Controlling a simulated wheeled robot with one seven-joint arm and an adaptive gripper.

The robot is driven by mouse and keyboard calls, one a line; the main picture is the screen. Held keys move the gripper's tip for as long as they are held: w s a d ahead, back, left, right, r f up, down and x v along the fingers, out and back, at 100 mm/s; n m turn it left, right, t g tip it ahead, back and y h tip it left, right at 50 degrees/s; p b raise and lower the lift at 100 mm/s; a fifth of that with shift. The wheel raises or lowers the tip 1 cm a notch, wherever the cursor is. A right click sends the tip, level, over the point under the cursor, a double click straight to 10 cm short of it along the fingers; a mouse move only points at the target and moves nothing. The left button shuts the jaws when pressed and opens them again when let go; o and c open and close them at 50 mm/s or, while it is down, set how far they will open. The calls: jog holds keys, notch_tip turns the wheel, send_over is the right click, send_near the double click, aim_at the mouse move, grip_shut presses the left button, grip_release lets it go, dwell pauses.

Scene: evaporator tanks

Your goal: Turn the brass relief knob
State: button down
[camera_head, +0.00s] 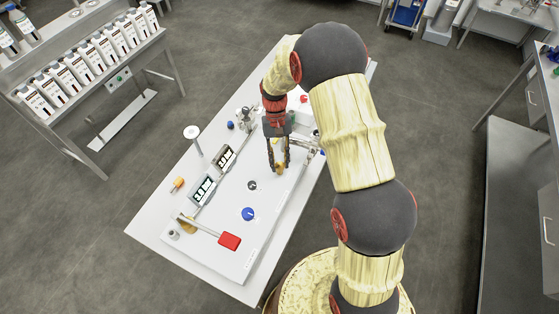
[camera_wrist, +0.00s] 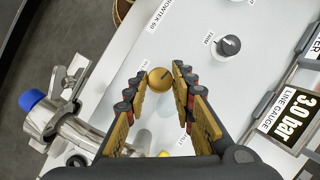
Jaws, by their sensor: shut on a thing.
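The brass relief knob (camera_wrist: 160,79) is a small round golden knob with a dark mark on its face. In the wrist view it sits between the tips of my gripper (camera_wrist: 161,77), one finger on each side. My gripper is shut on it. In the head view my gripper (camera_head: 278,168) points down at the white panel (camera_head: 225,245), and the fingers mostly hide the knob there.
A black trim knob (camera_wrist: 229,46) and a line gauge reading 3.0 bar (camera_wrist: 297,116) are to the right in the wrist view. A metal fitting with a blue cap (camera_wrist: 31,99) is at left. A blue knob (camera_head: 248,214) and red-handled lever (camera_head: 229,241) lie nearer the panel's front.

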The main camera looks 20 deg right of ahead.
jog(key=shift+w, duration=0.1)
jog(key=c, duration=1.6)
grip_release()
jog(key=shift+o, duration=0.6)
jog(key=v, duration=1.2)
